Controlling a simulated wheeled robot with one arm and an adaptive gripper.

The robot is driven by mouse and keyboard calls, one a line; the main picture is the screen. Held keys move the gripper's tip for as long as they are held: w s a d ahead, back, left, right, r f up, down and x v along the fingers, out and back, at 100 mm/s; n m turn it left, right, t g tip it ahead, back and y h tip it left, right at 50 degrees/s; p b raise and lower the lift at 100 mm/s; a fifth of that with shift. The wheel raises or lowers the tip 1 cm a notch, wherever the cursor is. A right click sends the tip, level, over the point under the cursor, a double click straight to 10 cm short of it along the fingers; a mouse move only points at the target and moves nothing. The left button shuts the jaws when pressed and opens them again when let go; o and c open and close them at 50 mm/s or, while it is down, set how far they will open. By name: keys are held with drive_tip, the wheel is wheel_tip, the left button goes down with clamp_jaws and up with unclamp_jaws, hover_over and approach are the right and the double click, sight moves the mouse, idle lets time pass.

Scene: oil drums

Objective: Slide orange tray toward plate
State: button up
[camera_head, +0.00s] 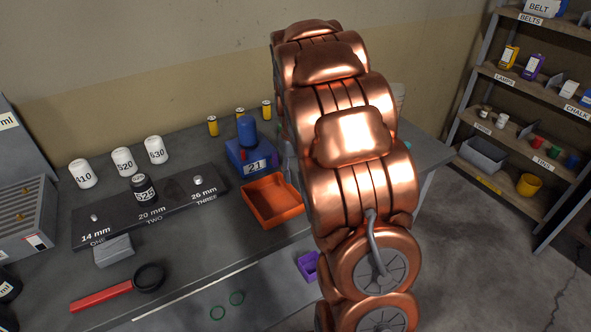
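The orange tray (273,221) is a shallow, open, square tray on the grey bench. It looks empty, and my copper-coloured arm covers part of its right side. The plate, a long dark strip (172,205) marked 14 mm, 20 mm and 26 mm, lies to the left of the tray with a gap of bare bench between them. My arm hides the bench to the right of the tray. My gripper cannot be made out behind the arm, so whether it touches the tray cannot be told.
A blue block marked 21 (248,158) stands just behind the tray. White containers (123,162) stand behind the plate.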

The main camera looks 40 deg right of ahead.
sight(285, 199)
drive_tip(key=shift+f, duration=3.5)
drive_tip(key=shift+f, duration=0.1)
clamp_jaws()
drive_tip(key=shift+s, duration=0.1)
drive_tip(key=shift+b, duration=0.5)
drive_tip(key=shift+a, duration=0.15)
drive_tip(key=shift+w+a+r+b, duration=0.1)
drive_tip(key=shift+w+a+b, duration=0.15)
drive_tip(key=shift+a, duration=0.5)
drive_tip(key=shift+w+a+r+b, duration=0.1)
drive_tip(key=shift+w+a+b, duration=0.1)
drive_tip(key=shift+a, duration=0.5)
drive_tip(key=shift+w+a+b, duration=0.25)
drive_tip(key=shift+a+b, duration=0.1)
drive_tip(key=shift+a, duration=1.15)
drive_tip(key=shift+w+a+b, duration=0.2)
drive_tip(key=shift+a+b, duration=0.2)
drive_tip(key=shift+a, duration=1.05)
drive_tip(key=shift+w+a+b, duration=0.25)
drive_tip(key=shift+a+b, duration=0.1)
drive_tip(key=shift+a, duration=1.15)
